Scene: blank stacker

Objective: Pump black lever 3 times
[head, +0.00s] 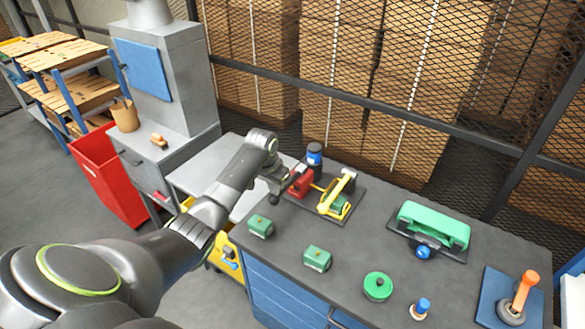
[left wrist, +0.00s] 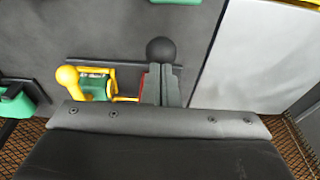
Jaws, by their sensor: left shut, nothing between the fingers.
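The black lever's round ball knob (left wrist: 161,50) shows in the left wrist view just beyond my fingertips. In the head view the dark knob (head: 274,199) is at the left side of the red press part (head: 301,183). My left gripper (left wrist: 161,72) is shut and empty, with its fingertips at the knob; I cannot tell whether they touch it. It also shows in the head view (head: 276,187), beside the red part. The lever's shaft is hidden behind the gripper. A yellow frame (head: 331,207) holds a green block (head: 341,203). My right gripper is out of view.
A blue-and-black jar (head: 315,155) stands behind the press. Green blocks (head: 260,227) (head: 317,259), a green round part (head: 377,286) and a green-topped device (head: 434,225) sit on the grey bench (head: 290,235).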

